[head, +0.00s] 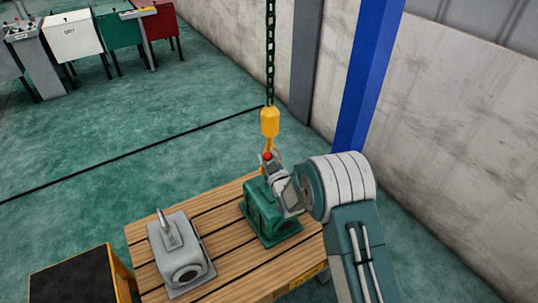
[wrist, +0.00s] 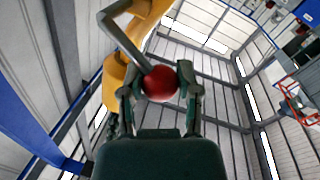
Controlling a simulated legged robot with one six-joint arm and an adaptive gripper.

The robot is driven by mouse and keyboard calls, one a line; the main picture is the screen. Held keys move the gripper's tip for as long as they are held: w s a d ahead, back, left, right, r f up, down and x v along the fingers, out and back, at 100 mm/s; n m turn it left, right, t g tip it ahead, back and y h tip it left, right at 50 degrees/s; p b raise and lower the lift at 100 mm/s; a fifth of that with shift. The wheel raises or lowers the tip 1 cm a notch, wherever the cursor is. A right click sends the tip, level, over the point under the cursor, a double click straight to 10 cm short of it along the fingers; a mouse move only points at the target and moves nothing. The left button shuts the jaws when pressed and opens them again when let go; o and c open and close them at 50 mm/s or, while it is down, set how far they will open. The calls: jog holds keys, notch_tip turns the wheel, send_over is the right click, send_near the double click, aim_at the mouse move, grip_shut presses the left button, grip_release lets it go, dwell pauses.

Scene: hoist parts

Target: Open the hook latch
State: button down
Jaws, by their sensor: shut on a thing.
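A yellow hoist block with a hook (head: 270,122) hangs on a black chain above the slatted table. In the wrist view the yellow hook (wrist: 148,18) is close behind my gripper. A bent grey metal rod (wrist: 122,38) runs from the hook to a red ball knob (wrist: 160,83). My gripper (head: 272,163) is at the hook's lower end, above the green part. In the wrist view its two dark fingers (wrist: 159,92) are shut on the red knob, one on each side. The hook's opening is largely hidden in the head view.
A green housing (head: 262,212) stands on the wooden table (head: 220,216) right under the hook. A grey housing (head: 180,252) stands to its left. A blue column (head: 367,75) and a wall are behind on the right. The chain (head: 270,50) rises above the hook.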

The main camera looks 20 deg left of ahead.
jog(key=n, duration=0.1)
jog(key=f+n, duration=0.1)
jog(key=f+n+y, duration=0.1)
jog(key=n, duration=0.1)
jog(key=shift+s+a, duration=0.25)
jog(key=shift+s, duration=0.05)
notch_tip(320, 180, down, 6)
jog(key=w+d+n+g+y, duration=0.1)
jog(key=n+y, duration=0.2)
jog(key=n, duration=1)
jog(key=shift+n, duration=0.4)
jog(key=shift+d+f, duration=0.1)
